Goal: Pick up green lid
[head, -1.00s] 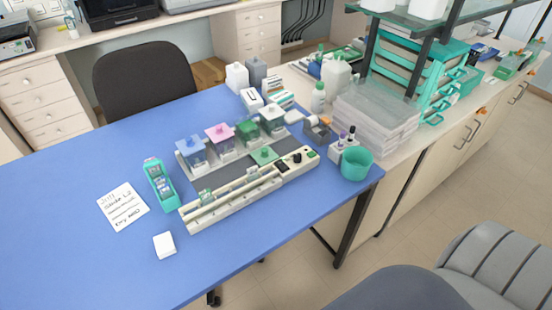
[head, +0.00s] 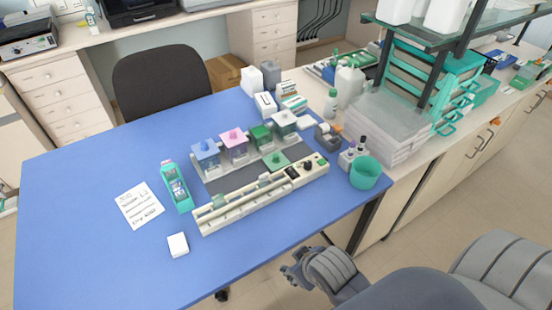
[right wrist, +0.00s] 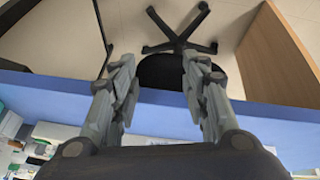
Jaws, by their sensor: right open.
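The green lid (head: 276,160), a flat square with a small knob, lies on the dark grey strip between the row of jars and the long cream staining rack. Just behind it stands the green jar (head: 261,136). My right gripper (head: 291,269) is at the front edge of the blue table, well apart from the lid. In the right wrist view its two fingers (right wrist: 156,75) are spread with nothing between them. The lid cannot be made out there. My left gripper is not in view.
Blue (head: 206,152), pink (head: 234,143) and pale (head: 284,123) jars flank the green jar. A teal cup (head: 365,174) stands at the table's right edge. A teal slide holder (head: 176,187), paper note (head: 139,205) and white block (head: 178,245) lie left. The table's front left is clear.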

